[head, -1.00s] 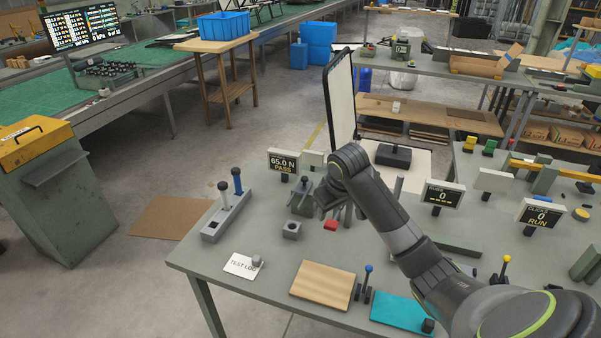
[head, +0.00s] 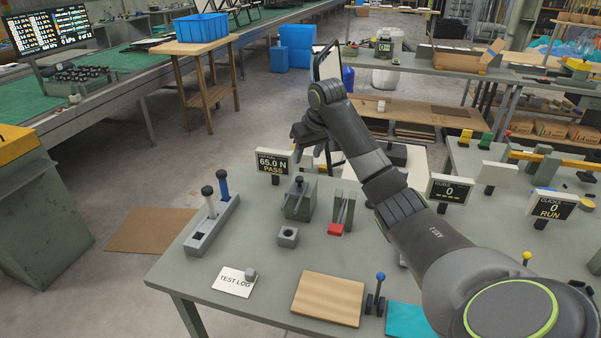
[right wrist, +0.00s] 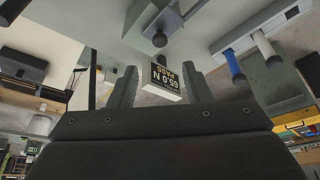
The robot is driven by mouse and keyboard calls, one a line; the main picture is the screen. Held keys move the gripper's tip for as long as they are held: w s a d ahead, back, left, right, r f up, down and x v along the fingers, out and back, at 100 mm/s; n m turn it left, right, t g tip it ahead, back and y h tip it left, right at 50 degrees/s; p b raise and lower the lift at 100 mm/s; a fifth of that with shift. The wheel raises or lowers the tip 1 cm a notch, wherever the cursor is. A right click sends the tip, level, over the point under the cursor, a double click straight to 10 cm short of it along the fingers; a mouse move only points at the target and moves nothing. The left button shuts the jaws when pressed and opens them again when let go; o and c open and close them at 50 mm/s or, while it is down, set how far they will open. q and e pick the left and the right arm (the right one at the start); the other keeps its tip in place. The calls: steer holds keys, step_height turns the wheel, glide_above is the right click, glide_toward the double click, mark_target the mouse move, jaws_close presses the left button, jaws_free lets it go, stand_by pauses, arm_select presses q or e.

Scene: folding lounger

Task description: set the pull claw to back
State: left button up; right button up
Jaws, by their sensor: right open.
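My right gripper (head: 307,143) is open and empty in the head view, raised near the 65.0 N PASS display (head: 274,163). In the right wrist view the spread fingers of my right gripper (right wrist: 161,78) have that display (right wrist: 166,80) beyond them. I cannot tell for certain which part is the pull claw. My left gripper is not in view.
A small grey socket block (head: 288,237), a TEST LOG card (head: 233,281), a wooden board (head: 328,298) and a blue-knobbed lever (head: 380,284) lie nearer. My right arm hides part of the bench.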

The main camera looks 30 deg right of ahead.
mark_target(300, 178)
steer(key=p+x, duration=0.1)
steer(key=x, duration=0.8)
steer(key=shift+w+f, duration=0.1)
steer(key=shift+f, duration=0.05)
steer(key=shift+w+f, duration=0.15)
steer(key=shift+f, duration=0.25)
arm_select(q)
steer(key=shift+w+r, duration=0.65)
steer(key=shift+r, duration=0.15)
arm_select(e)
steer(key=shift+f, duration=0.1)
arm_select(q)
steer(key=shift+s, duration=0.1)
arm_select(e)
steer(key=shift+c, duration=0.2)
jaws_close()
